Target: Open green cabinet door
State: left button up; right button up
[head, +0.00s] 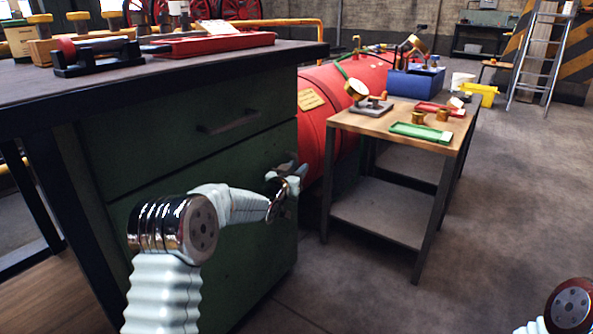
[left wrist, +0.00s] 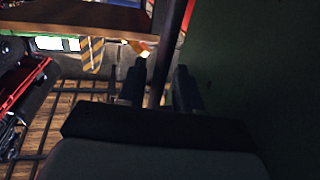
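The green cabinet (head: 215,155) stands at the left in the head view, under a dark worktop. Its door (head: 250,255) is the lower front panel and looks flush with the front. My left gripper (head: 290,180) is at the door's right edge. In the left wrist view, the fingers of my left gripper (left wrist: 160,92) stand on either side of a dark upright bar, the door handle (left wrist: 167,62). Small gaps seem to show between bar and fingers, so the gripper looks open around it. The green door face (left wrist: 245,80) fills the right side there. My right gripper is out of view.
A drawer with a dark handle (head: 228,123) is above the door. A wooden-topped bench (head: 380,124) with small parts stands to the right, by a red boiler (head: 318,115). The floor (head: 350,295) before the bench is clear.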

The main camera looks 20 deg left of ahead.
pick_arm(q)
grip_shut()
jog(key=shift+d, duration=0.1)
dwell(0.3)
